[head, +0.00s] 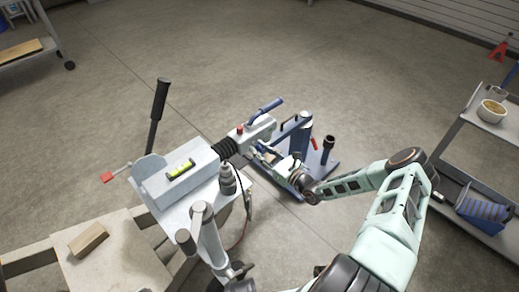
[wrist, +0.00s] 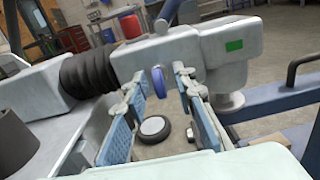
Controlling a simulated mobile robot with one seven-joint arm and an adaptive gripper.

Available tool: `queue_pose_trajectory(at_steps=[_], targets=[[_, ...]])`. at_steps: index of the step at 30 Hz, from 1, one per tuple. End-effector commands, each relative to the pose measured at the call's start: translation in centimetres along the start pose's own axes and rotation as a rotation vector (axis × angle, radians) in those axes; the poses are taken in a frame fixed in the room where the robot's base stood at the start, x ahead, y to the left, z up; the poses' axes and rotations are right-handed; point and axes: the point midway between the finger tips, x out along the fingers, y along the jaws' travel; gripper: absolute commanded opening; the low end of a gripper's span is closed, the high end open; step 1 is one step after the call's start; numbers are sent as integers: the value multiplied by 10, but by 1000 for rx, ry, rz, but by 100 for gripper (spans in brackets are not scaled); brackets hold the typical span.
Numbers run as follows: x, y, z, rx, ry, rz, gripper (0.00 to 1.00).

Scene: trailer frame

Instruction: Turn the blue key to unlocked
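The blue key (wrist: 158,81) shows edge-on in the wrist view, on the side of the pale coupling head (wrist: 185,52). My gripper (wrist: 160,80) is open, with one blue-padded finger on each side of the key and a visible gap to both. I cannot tell how deep the key lies between the fingertips. A green patch (wrist: 234,45) shows on the housing right of the key. In the head view my gripper (head: 270,157) is beside the coupling head (head: 258,131), and the key is hidden there.
The black bellows (wrist: 95,74) is left of the key. A blue post stand (head: 303,128) is close behind my gripper in the head view. A cart with a bowl (head: 491,111) stands right, a wood-topped bench (head: 110,262) front left. Open floor lies behind.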

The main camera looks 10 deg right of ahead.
Motion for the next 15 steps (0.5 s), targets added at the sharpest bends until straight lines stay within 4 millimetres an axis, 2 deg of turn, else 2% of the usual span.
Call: queue_pose_trajectory(at_steps=[8, 11, 15], targets=[[-4, 0, 0, -1, -1, 0, 25], [-16, -1, 1, -1, -1, -1, 25], [-45, -1, 1, -1, 0, -2, 25]])
